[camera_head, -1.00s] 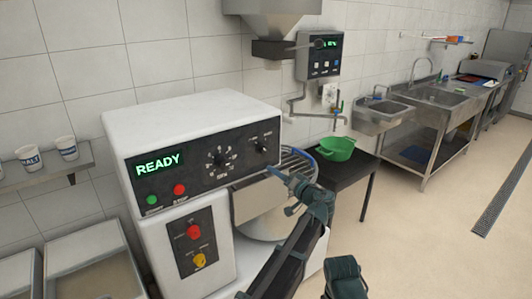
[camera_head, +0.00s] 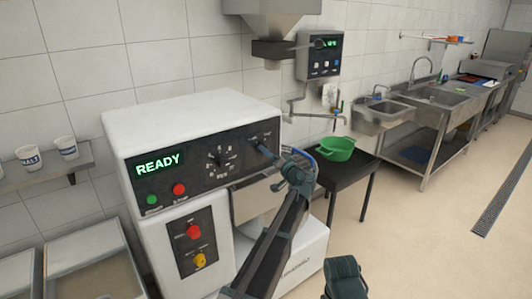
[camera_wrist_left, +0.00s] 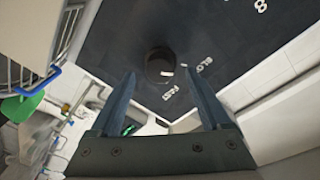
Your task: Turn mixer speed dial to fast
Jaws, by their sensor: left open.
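The white mixer (camera_head: 190,110) has a black front panel reading READY. Its small dark speed dial (camera_wrist_left: 160,65) shows in the left wrist view, with white SLOW and FAST labels beside it. In the head view the dial is largely hidden by my left gripper (camera_head: 264,150). My left gripper is open, and its two fingers (camera_wrist_left: 161,78) point at the panel, one on each side of the dial in the picture. I cannot tell whether they touch it.
A larger numbered dial (camera_head: 218,161) sits left of the speed dial. Green (camera_head: 152,199) and red (camera_head: 179,189) buttons and a lower switch plate (camera_head: 195,240) are on the mixer. A green bowl (camera_head: 338,148) stands on a dark table to the right. Open floor lies further right.

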